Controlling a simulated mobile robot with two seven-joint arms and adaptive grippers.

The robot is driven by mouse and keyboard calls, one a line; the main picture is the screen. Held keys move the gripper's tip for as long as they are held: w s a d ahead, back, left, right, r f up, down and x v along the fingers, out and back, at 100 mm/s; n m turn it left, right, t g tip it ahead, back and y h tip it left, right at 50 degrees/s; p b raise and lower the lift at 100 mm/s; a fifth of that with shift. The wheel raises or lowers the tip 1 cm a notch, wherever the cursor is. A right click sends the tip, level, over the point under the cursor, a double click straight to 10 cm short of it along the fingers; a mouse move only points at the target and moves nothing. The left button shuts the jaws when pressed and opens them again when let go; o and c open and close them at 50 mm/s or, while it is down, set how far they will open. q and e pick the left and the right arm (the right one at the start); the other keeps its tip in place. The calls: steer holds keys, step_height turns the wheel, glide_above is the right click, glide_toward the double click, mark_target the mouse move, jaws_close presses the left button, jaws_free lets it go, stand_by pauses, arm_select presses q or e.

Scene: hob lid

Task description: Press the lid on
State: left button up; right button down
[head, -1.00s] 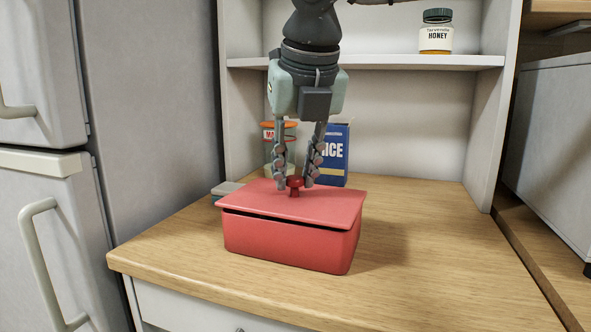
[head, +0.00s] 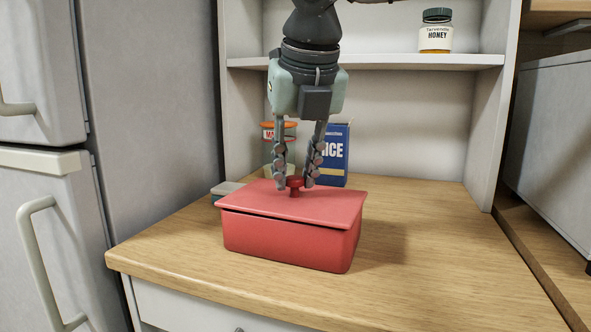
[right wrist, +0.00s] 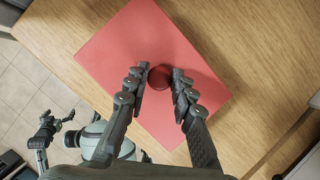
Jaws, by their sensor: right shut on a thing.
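The red box (head: 285,245) stands on the wooden counter. Its flat red lid (head: 325,207) lies over the opening, with a thin dark gap under its front edge. The lid also shows from above in the right wrist view (right wrist: 115,60). My right gripper (head: 294,185) points down over the lid, shut on its round dark-red knob (right wrist: 159,77), one finger on either side. In the right wrist view, what looks like my left gripper (right wrist: 50,128) is small at the lower left, away from the box; its jaw opening is unclear.
Behind the box stand a jar with an orange lid (head: 268,133) and a blue rice box (head: 335,155). A small grey-topped item (head: 225,188) lies behind its left corner. A honey jar (head: 436,35) is on the shelf. The counter (head: 430,250) is clear to the right.

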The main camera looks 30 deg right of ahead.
steer(key=shift+f+b, duration=0.1)
steer(key=shift+b, duration=0.5)
stand_by(0.8)
stand_by(0.4)
steer(key=c, duration=0.7)
jaws_free()
steer(key=shift+r+p, duration=2.25)
steer(key=shift+r, duration=1.3)
jaws_close()
